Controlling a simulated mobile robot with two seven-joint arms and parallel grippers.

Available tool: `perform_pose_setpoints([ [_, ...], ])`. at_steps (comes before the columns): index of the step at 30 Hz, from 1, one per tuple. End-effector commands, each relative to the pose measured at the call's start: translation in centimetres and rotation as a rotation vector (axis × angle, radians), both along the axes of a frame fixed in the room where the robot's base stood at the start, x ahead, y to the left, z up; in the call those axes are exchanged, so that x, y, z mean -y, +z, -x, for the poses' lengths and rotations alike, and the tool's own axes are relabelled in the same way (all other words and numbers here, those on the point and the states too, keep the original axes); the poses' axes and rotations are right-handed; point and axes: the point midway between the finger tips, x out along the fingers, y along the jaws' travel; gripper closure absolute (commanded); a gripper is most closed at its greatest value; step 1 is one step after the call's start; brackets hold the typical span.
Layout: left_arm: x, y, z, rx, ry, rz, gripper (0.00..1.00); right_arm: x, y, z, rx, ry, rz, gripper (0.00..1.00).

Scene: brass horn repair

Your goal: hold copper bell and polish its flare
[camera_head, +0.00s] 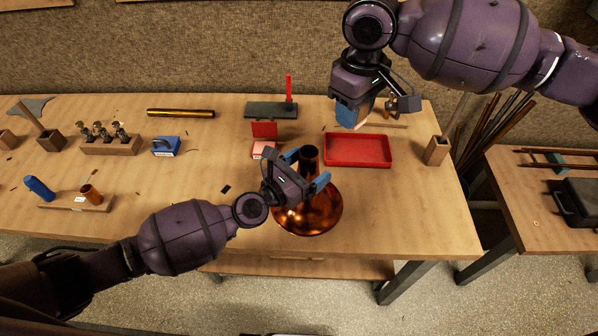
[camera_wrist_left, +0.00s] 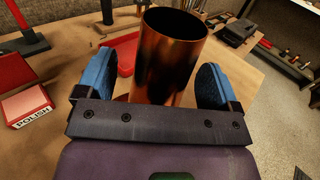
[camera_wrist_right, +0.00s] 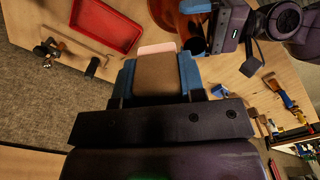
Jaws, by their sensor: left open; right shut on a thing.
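The copper bell (camera_head: 310,213) stands on the bench near its front edge, wide flare down and narrow neck up. Its neck fills the middle of the left wrist view (camera_wrist_left: 168,62). My left gripper (camera_head: 306,170) is open, with a blue finger on each side of the neck; gaps show between fingers and neck. My right gripper (camera_head: 362,112) is raised above the back of the red tray, shut on a brown block with a pale pink end (camera_wrist_right: 157,72). The bell also shows at the top of the right wrist view (camera_wrist_right: 175,18). A red-and-white box marked POLISH (camera_wrist_left: 28,105) lies left of the bell.
The red tray (camera_head: 357,150) lies behind and right of the bell. A dark stand with a red upright (camera_head: 271,110), a brass tube (camera_head: 180,113), a blue block (camera_head: 166,146) and a wooden holder (camera_head: 437,150) are also on the bench. Bench right of the bell is clear.

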Motion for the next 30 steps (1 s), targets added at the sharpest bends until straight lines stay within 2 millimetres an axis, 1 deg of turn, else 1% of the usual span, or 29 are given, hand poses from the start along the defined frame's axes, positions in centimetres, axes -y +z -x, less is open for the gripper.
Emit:
perform_pose_setpoints([
  [9,0.18,0.04,-0.15,0.001,0.0,0.001,0.13,-0.01,0.01,0.0,0.0,0.0,0.0,0.82],
  [14,0.16,0.04,-0.15,0.001,0.0,0.001,0.38,-0.01,0.01,0.0,0.0,0.0,0.0,0.82],
  [21,0.14,0.03,-0.14,0.001,0.0,0.001,0.75,-0.01,0.01,0.0,0.0,0.0,0.0,0.82],
  [22,0.14,0.03,-0.14,0.001,0.0,0.001,0.78,-0.01,0.01,0.0,0.0,0.0,0.0,0.82],
  [30,0.14,0.03,-0.14,0.0,0.0,0.0,0.78,0.0,-0.01,0.0,-0.001,0.0,-0.001,0.82],
])
